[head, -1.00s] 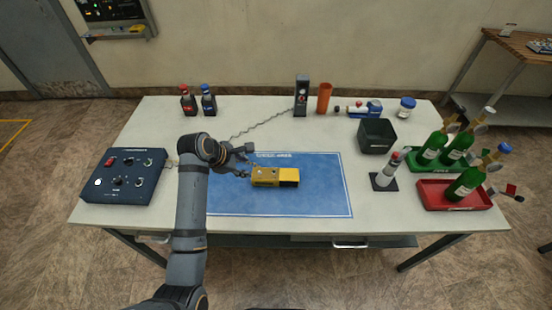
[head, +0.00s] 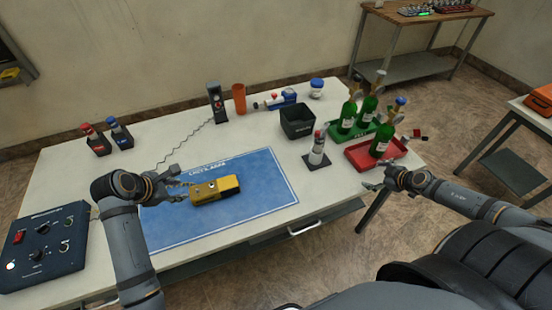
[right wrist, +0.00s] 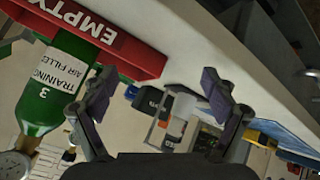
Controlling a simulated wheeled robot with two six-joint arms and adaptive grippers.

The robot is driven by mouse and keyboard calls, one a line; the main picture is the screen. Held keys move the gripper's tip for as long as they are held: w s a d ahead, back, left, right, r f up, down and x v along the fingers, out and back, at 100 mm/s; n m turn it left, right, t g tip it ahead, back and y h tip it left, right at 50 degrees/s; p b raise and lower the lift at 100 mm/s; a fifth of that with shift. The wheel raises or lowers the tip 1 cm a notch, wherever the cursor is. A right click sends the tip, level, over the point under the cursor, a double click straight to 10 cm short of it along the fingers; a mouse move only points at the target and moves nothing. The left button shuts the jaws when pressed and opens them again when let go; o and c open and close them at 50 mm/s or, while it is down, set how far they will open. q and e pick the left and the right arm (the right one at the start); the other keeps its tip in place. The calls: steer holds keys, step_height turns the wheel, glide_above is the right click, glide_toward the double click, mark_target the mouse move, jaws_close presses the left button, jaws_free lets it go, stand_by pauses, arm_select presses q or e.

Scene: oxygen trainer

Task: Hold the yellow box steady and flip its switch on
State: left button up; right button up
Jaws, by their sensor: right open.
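The yellow box (head: 204,194), with a dark right end, lies on the blue mat (head: 262,208). A small detail shows on its top, too small to read as a switch position. My left gripper (head: 184,189) is at the box's left end, with its fingers close to or touching it; whether they are closed on it is unclear. My right gripper (head: 370,182) is open and empty off the table's right front edge, well away from the box. In the right wrist view its two spread fingers (right wrist: 160,92) have nothing between them, and a yellow patch (right wrist: 262,139) shows beyond.
A dark control box (head: 45,245) stands at the left. A red tray (head: 364,156) and a green tray (head: 345,138) with green bottles stand at the right. A grey cylinder on a base (head: 317,155) and a black bin (head: 297,120) lie between mat and trays.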

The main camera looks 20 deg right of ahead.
steer(key=shift+n+t, duration=0.4)
steer(key=shift+t, duration=0.1)
steer(key=w+r, duration=0.1)
steer(key=w+a+r, duration=0.1)
steer(key=w, duration=0.1)
steer(key=w+r, duration=0.1)
steer(key=r, duration=0.1)
steer(key=shift+w+a, duration=0.15)
steer(key=shift+a, duration=0.2)
steer(key=w+d+r+m+t+h, duration=0.25)
steer(key=w+r+m+h, duration=0.25)
steer(key=w+r+m, duration=0.3)
steer(key=w+d+r+m+t+h, duration=0.2)
steer(key=w+d+r+m+h, duration=0.3)
steer(key=r+m, duration=0.45)
steer(key=w+a+r+m+g+h, duration=0.1)
steer(key=w+a+m+g+h, duration=0.1)
steer(key=m+g, duration=0.15)
steer(key=m+g+y, duration=0.5)
steer(key=g+y, duration=0.6)
steer(key=y, duration=0.1)
glide_above(232, 181)
step_height(232, 181, down, 13)
steer(key=shift+f, duration=0.1)
step_height(232, 181, down, 10)
steer(key=shift+f, duration=0.25)
